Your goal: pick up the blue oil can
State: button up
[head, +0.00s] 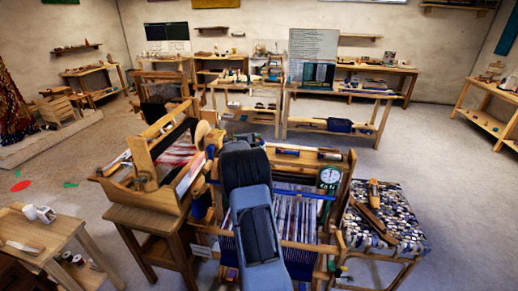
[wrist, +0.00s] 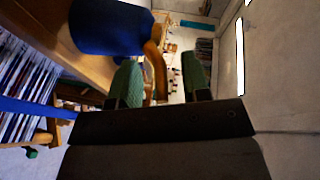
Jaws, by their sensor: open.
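A blue rounded body, which looks like the blue oil can (wrist: 108,27), is large at the top of the wrist view. It is beside a wooden surface and is partly cut off by the frame's upper edge. A curved orange-brown piece (wrist: 155,72) runs from its side and shows in the gap between my fingers. My gripper (wrist: 160,78) has green fingertips and is open, with the fingers apart. I cannot tell whether either finger touches the piece. In the head view my arm covers the middle of the loom, and I cannot pick out the can or my fingertips there.
Looms with stretched threads (head: 300,215) stand around my arm. A round dial (head: 329,177) is right of it. A rag-covered bench (head: 412,219) is at the right, a small table (head: 62,236) at the lower left. Open floor (head: 440,160) lies at the right.

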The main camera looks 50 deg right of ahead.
grip_shut()
jog(key=shift+r, duration=0.15)
dwell(0.4)
jog(key=shift+r, duration=0.6)
jog(key=s+a+r+b, duration=0.3)
jog(key=s+a+r, duration=0.5)
jog(key=a+r, duration=0.3)
jog(key=shift+s+a+r, duration=0.15)
jog(key=shift+s+r, duration=0.1)
